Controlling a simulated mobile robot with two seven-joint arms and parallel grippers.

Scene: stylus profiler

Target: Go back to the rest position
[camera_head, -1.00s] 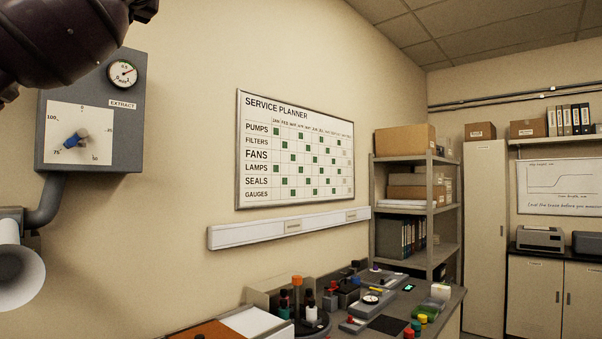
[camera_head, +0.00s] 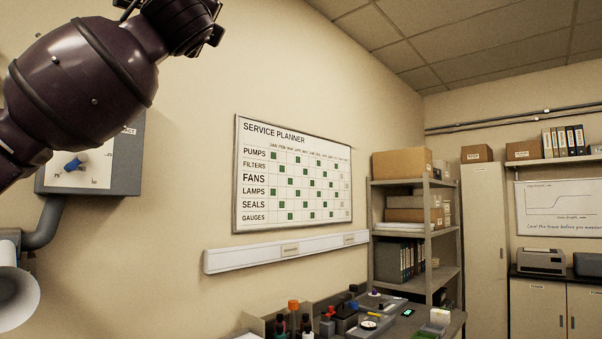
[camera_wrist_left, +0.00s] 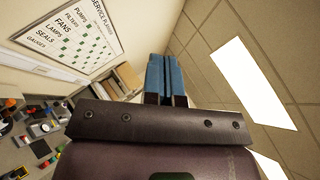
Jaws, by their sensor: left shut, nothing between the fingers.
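My left arm (camera_head: 85,85) reaches in from the left at the top of the head view, in front of the grey extract control box (camera_head: 120,165); its gripper fingers do not show there. In the left wrist view my left gripper (camera_wrist_left: 165,75) has its two blue fingers side by side, shut and empty. They point toward the ceiling and shelf corner, clear of any object. My right gripper is in neither view.
A service planner board (camera_head: 293,175) hangs on the wall above a white trunking rail (camera_head: 285,252). Below stands a bench (camera_head: 455,322) crowded with bottles and small instruments. A grey shelf unit (camera_head: 415,183) and tall cabinet (camera_head: 484,250) stand behind.

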